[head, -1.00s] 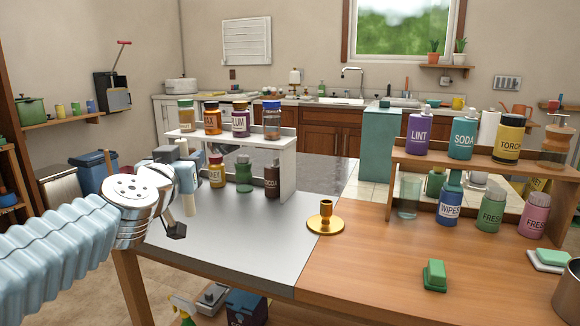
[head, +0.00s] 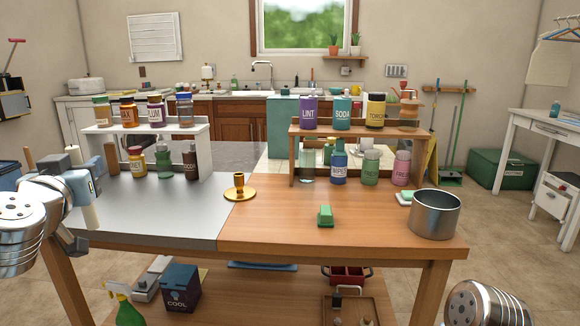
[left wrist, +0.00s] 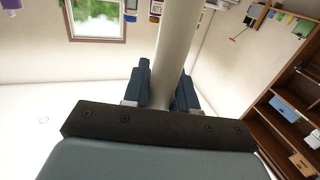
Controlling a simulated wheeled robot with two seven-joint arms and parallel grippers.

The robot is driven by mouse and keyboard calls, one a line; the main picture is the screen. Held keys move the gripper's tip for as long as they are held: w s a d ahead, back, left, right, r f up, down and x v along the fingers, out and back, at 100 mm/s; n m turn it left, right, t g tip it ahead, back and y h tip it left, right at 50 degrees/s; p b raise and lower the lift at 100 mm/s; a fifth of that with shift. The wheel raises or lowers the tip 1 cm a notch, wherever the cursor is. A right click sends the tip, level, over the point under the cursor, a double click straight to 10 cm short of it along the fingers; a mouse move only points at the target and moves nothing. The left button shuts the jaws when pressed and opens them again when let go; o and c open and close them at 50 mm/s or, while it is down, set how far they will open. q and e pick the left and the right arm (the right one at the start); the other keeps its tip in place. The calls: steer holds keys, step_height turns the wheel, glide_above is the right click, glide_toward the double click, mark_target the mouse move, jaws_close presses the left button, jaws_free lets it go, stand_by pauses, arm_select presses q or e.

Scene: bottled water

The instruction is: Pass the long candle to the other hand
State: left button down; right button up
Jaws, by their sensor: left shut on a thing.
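The long candle is a cream cylinder held in my left gripper (head: 82,186) at the left of the head view, over the table's metal left part. Its lower end (head: 91,217) shows below the blue-grey fingers, nearly upright. In the left wrist view the candle (left wrist: 175,50) runs up between the fingers, which are shut on it. Only a silver joint of my right arm shows at the bottom right of the head view; its gripper is out of view. A brass candle holder (head: 239,188) stands empty on the table near the metal and wood seam.
A white shelf (head: 205,160) with bottles stands at the back left of the table, and a wooden shelf (head: 292,160) with bottles at the back right. A green sponge-like block (head: 325,215) and a metal pot (head: 436,213) are on the wood. The front middle is clear.

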arm_select(q)
steer(key=w+d+f+m+h, duration=0.1)
steer(key=w+d+f, duration=0.2)
steer(key=f, duration=0.9)
steer(key=w+d+f+h, duration=0.1)
steer(key=w+d+f, duration=0.3)
steer(key=d+f, duration=0.3)
steer(key=w+d+f+m+h, duration=0.1)
steer(key=d+f, duration=0.4)
steer(key=f, duration=1.3)
steer(key=w+h, duration=0.1)
steer(key=w, duration=0.1)
steer(key=shift+w+m, duration=0.3)
steer(key=shift+w, duration=0.1)
steer(key=shift+d, duration=0.1)
